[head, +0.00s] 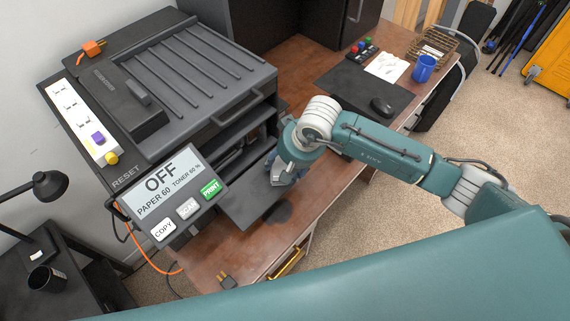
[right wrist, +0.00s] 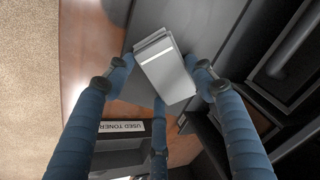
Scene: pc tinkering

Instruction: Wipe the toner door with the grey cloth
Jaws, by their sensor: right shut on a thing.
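The toner door (head: 245,205) appears as a dark flat panel lowered from the printer's open front. In the right wrist view a grey panel (right wrist: 200,22), apparently the same door, lies behind my fingers. My right gripper (head: 283,177) is over the door's right part in the head view. In the right wrist view its three blue fingers (right wrist: 161,78) are closed around a light grey folded block, apparently the grey cloth (right wrist: 165,72). I cannot tell whether the cloth touches the door. In the head view the gripper mostly hides the cloth. My left gripper is not in view.
The printer (head: 180,80) stands left, its control panel (head: 165,195) reading OFF. A used toner box (right wrist: 120,130) sits below the fingers in the right wrist view. A mouse (head: 381,106) and blue mug (head: 424,68) are farther back.

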